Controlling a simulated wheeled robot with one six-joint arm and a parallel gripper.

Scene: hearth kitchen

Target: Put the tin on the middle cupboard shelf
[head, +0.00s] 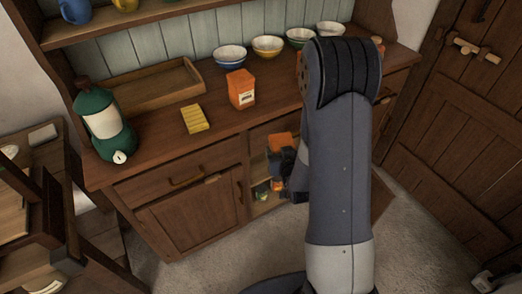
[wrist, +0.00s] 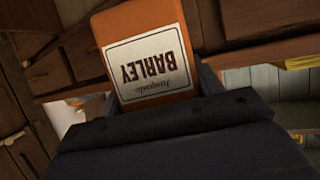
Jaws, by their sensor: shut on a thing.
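An orange tin with a white label reading BARLEY (wrist: 145,50) is between my gripper's jaws (wrist: 155,92) in the wrist view, its label upside down there. In the head view the held tin (head: 281,141) shows at the front of the open cupboard, above my dark gripper (head: 286,160), which is partly hidden by my arm. The open cupboard (head: 258,167) is below the worktop, and its shelves are mostly hidden. I cannot tell whether the tin touches a shelf.
A similar orange tin (head: 241,90) stands on the worktop beside a yellow block (head: 195,119), a wooden tray (head: 150,89) and several bowls. A green lantern (head: 105,128) stands at the left end. Small items (head: 262,191) sit low in the cupboard. Its open door (head: 381,190) is right of my arm.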

